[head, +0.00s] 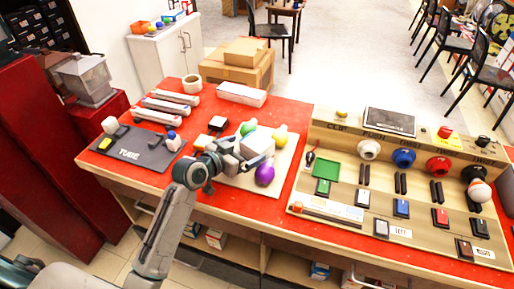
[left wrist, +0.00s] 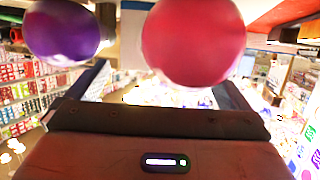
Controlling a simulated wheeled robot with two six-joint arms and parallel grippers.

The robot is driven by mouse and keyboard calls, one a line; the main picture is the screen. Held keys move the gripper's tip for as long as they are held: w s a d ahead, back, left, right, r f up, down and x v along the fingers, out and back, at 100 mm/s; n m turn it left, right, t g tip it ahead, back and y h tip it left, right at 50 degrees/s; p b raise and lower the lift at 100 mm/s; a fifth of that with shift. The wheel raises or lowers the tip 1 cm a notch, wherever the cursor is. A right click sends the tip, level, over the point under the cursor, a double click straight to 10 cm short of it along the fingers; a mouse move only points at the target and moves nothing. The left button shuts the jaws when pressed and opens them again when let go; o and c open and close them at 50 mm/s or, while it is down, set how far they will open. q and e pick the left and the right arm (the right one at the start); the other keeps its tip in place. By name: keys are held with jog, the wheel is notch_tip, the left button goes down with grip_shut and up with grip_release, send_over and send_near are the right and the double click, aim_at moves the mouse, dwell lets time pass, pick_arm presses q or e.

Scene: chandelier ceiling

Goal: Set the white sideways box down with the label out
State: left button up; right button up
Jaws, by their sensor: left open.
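A white box (head: 241,94) lies on its long side near the back edge of the red table (head: 290,112). Small dark marks show on it, but I cannot read a label. My left gripper (head: 262,152) is well in front of the box, low over a pale board with colored balls. In the left wrist view its two fingers (left wrist: 160,92) stand apart with nothing between them. A purple ball (left wrist: 62,32) and a red ball (left wrist: 194,40) are close beyond the fingers. My right gripper is not in view.
A purple ball (head: 264,174), green ball (head: 248,128) and yellow ball (head: 281,132) surround the gripper. A dark mat (head: 130,150) is left. A wooden switch panel (head: 335,135) fills the right. Cardboard boxes (head: 236,72) stand behind the table. Some red surface is clear between the white box and balls.

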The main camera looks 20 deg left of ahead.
aim_at(252, 144)
pick_arm(q)
jog(key=x, duration=0.2)
jog(key=p+x, duration=0.1)
jog(key=x, duration=0.1)
jog(key=shift+d+r, duration=0.1)
jog(key=shift+r, duration=0.2)
jog(key=shift+w+d+f, duration=0.15)
jog(key=shift+w+f, duration=0.05)
jog(key=shift+w, duration=0.15)
jog(key=c, duration=1.1)
jog(key=shift+r, duration=0.1)
jog(key=shift+c, duration=0.2)
